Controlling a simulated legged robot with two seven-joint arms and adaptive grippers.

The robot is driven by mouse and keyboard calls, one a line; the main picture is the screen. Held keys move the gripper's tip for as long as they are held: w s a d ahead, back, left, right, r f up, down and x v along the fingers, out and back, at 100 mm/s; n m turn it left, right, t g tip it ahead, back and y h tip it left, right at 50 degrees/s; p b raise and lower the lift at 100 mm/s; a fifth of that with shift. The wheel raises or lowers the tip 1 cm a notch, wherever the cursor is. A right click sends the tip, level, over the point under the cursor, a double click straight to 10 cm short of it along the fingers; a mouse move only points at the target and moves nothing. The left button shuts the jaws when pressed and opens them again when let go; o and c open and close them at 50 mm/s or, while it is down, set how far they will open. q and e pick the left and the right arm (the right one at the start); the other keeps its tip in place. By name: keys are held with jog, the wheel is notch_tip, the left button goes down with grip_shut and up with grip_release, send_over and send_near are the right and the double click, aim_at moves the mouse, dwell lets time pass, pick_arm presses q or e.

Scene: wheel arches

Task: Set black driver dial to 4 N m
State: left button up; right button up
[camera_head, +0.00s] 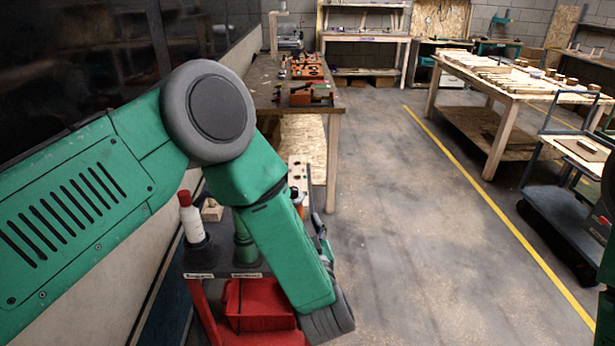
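I cannot clearly pick out a black driver or its dial. Small dark tools lie with orange blocks (307,70) on the wooden workbench (262,80), too small to identify. My green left arm reaches in from the left and bends down over a red cart (206,312).
A white bottle with a red cap (191,218) stands on the cart beside my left arm. A red bin (252,305) sits below. A long table (505,92) with wooden pieces and a dark trolley (562,222) stand at the right. The floor between is clear.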

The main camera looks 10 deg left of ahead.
aim_at(295, 193)
pick_arm(q)
jog(key=x, duration=0.7)
jog(key=p+x, duration=0.1)
jog(key=x, duration=0.3)
jog(key=shift+w+d, duration=0.2)
jog(key=shift+w, duration=0.2)
jog(key=shift+w+a+f, duration=0.15)
jog(key=shift+w+a, duration=0.35)
jog(key=shift+d, duration=0.2)
grip_shut()
jog(key=shift+d, duration=0.1)
